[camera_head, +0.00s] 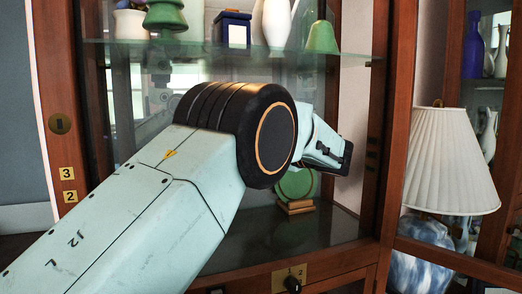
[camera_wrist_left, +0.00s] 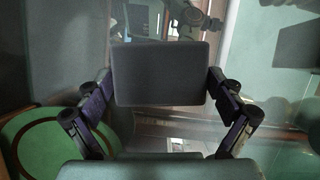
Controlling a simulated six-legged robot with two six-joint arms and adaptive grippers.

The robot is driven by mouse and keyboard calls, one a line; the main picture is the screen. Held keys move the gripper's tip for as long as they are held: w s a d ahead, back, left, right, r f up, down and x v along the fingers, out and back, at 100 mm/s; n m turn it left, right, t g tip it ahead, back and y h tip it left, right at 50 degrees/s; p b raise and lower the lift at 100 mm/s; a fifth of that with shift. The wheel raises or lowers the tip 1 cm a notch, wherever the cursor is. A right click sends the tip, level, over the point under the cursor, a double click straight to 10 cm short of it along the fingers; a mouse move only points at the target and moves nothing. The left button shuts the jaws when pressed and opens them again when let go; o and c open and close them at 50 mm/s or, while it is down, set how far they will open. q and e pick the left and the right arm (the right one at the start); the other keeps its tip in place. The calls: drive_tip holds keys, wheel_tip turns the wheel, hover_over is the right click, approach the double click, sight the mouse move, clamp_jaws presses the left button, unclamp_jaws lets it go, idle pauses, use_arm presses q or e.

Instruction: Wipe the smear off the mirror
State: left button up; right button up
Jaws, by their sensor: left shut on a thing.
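My left arm reaches into an open-fronted wooden cabinet, and my left gripper (camera_head: 326,156) is in front of its mirrored back, partly hidden by my wrist. In the left wrist view my left gripper (camera_wrist_left: 160,82) is shut on a dark grey rectangular pad (camera_wrist_left: 160,75), held between both fingers with its broad face toward the camera. The mirror (camera_head: 160,88) shows a dim reflection of my body; it also fills the background in the wrist view (camera_wrist_left: 275,55). I cannot make out a smear. I cannot tell whether the pad touches the glass. My right gripper is out of view.
A glass shelf (camera_head: 110,43) above my arm carries vases, a blue box (camera_head: 232,29) and a green bell-shaped piece (camera_head: 322,38). A green disc (camera_head: 296,184) on a wooden stand (camera_head: 295,207) is close below the gripper. A white-shaded lamp (camera_head: 450,160) stands at right.

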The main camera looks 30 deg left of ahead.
use_arm(q)
drive_tip(key=s+a+b, duration=0.8)
drive_tip(key=s+b, duration=0.3)
drive_tip(key=b, duration=0.1)
drive_tip(key=shift+a+b, duration=0.3)
drive_tip(key=shift+a, duration=0.1)
idle(0.9)
drive_tip(key=s+d+b, duration=0.1)
drive_tip(key=s+d, duration=0.1)
drive_tip(key=s+d+b, duration=0.1)
drive_tip(key=d, duration=0.1)
drive_tip(key=shift+s+d, duration=0.3)
drive_tip(key=shift+s, duration=0.1)
idle(0.4)
